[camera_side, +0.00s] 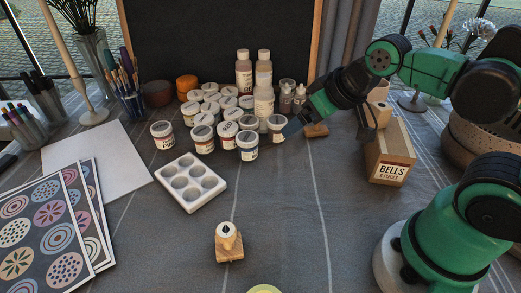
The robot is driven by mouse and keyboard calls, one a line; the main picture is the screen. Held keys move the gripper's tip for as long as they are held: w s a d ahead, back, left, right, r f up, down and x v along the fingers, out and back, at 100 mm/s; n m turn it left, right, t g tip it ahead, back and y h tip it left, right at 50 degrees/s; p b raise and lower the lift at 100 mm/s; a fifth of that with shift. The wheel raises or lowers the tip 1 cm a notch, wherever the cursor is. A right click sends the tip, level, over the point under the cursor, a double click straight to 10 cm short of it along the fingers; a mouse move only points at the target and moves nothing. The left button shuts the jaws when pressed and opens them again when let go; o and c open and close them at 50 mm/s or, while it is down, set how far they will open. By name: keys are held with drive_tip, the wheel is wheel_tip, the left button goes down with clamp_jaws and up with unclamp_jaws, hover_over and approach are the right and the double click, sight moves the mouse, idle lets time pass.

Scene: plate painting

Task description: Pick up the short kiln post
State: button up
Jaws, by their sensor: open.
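My gripper (292,128) reaches in from the right, low over the cloth beside the right end of the paint jars. It is open, and I see nothing held in it. A small wooden block (317,131) lies just right of the fingers, partly hidden by my arm. A short cream cylinder (228,232) with a dark leaf mark on top stands on a wooden block (230,254) at the front centre, well away from my gripper. I cannot tell for certain which piece is the short kiln post.
Several paint jars (248,146) and bottles (264,103) crowd the back centre. A white palette (190,183) lies in front of them. A box marked BELLS (388,160) stands right of my gripper. Patterned sheets (40,225) lie at left. The cloth right of centre is clear.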

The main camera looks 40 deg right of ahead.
sight(376, 106)
drive_tip(key=d+m+g+h, duration=0.3)
drive_tip(key=d+m, duration=0.1)
drive_tip(key=m, duration=0.2)
drive_tip(key=s+d+f+m+g+h, duration=0.1)
drive_tip(key=d+m+g+h, duration=0.3)
drive_tip(key=d+m, duration=0.1)
drive_tip(key=s+d+m+g+h, duration=0.1)
drive_tip(key=d+m+g+h, duration=0.2)
drive_tip(key=m, duration=0.5)
drive_tip(key=shift+d+f+g+h, duration=0.15)
drive_tip(key=shift+d+f+h, duration=0.05)
drive_tip(key=shift+d+h, duration=0.2)
drive_tip(key=shift+d+f+g+h, duration=0.15)
drive_tip(key=shift+d+h, duration=0.15)
drive_tip(key=shift+d, duration=0.2)
drive_tip(key=m, duration=0.2)
drive_tip(key=m+g+h, duration=0.1)
drive_tip(key=shift+s+d+r, duration=0.1)
drive_tip(key=shift+s+d, duration=0.15)
drive_tip(key=shift+s, duration=0.1)
drive_tip(key=shift+s+d, duration=0.15)
drive_tip(key=shift+d, duration=0.05)
drive_tip(key=shift+x, duration=2.6)
clamp_jaws()
